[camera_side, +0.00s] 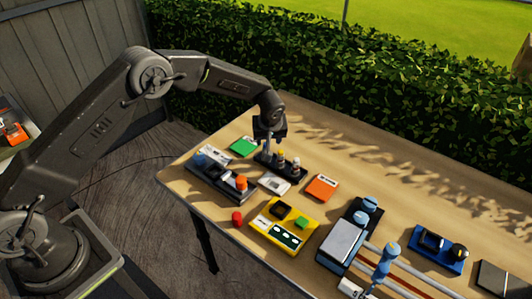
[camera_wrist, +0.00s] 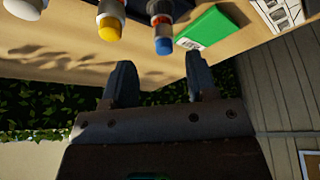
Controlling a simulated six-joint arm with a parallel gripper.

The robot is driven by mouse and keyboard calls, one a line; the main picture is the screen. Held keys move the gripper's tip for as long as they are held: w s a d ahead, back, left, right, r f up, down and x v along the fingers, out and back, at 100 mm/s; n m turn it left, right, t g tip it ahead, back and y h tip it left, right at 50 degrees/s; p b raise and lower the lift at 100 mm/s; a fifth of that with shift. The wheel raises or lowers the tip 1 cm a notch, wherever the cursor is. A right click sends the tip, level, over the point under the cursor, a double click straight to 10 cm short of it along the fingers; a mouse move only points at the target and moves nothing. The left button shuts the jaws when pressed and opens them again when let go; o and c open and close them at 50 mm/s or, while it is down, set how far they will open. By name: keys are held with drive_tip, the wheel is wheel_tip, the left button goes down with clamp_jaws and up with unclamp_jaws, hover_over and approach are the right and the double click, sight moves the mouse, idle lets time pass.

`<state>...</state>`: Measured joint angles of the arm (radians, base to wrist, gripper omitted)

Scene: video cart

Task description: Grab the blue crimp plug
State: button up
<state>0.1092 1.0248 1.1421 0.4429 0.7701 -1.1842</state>
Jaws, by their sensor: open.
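The plug with a blue end (camera_wrist: 163,46) and a reddish band stands in a row in the wrist view. A yellow-ended plug (camera_wrist: 109,32) and a white-ended one (camera_wrist: 27,7) are beside it. In the side view the row sits in a dark rack (camera_side: 283,168), with the yellow plug (camera_side: 280,157) in the middle. My gripper (camera_side: 267,142) is over the rack's left end, where it hides most of the blue plug. In the wrist view my gripper (camera_wrist: 160,68) is open and empty, its fingers to either side of the blue plug's line; I cannot tell whether they touch it.
A green card (camera_side: 244,146) lies left of the rack, an orange card (camera_side: 321,187) right of it.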

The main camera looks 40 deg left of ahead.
drive_tip(key=x, duration=0.5)
drive_tip(key=shift+s+a, duration=0.1)
drive_tip(key=shift+s, duration=0.15)
drive_tip(key=shift+c, duration=0.4)
clamp_jaws()
